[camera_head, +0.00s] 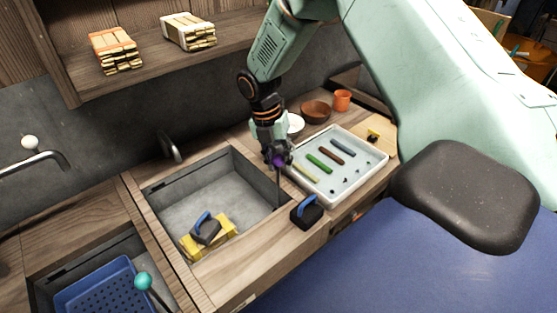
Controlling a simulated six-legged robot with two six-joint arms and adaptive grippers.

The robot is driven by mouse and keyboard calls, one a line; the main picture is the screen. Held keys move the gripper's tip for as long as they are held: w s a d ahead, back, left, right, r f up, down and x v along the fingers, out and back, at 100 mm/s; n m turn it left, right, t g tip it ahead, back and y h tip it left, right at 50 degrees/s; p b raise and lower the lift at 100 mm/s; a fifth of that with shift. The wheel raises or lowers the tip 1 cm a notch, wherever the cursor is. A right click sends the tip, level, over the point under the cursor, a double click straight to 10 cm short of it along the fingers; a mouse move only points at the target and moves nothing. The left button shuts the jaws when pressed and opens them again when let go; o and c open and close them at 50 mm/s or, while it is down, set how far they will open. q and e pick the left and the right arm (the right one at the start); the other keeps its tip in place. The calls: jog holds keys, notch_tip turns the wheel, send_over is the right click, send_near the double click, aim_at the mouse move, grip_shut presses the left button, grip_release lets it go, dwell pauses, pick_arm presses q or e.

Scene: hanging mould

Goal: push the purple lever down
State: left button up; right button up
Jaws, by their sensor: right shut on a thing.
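The purple lever has a round purple knob (278,161) on a thin dark stem that runs down to the right edge of the sink-like basin. The lever stands roughly upright. My right gripper (277,158) reaches down from above and is shut on the purple knob, with its dark fingers covering part of it. My left gripper is out of view.
A grey basin (185,194) holds a blue-handled block on a yellow piece (190,247). Another blue-handled block (307,212) stands near the lever. A white tray (354,185) holds coloured sticks. A teal-knobbed lever (142,281) stands by a blue basket (92,294).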

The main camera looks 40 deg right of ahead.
aim_at(279, 173)
grip_shut()
notch_tip(279, 173, down, 5)
jog(key=shift+r+b, duration=0.2)
jog(key=shift+b, duration=0.7)
jog(key=shift+s, duration=0.15)
jog(key=shift+o, duration=0.9)
grip_release()
jog(key=o, duration=0.3)
jog(key=shift+w, duration=0.2)
jog(key=shift+o, duration=0.8)
jog(key=shift+r, duration=0.1)
jog(key=shift+s, duration=0.1)
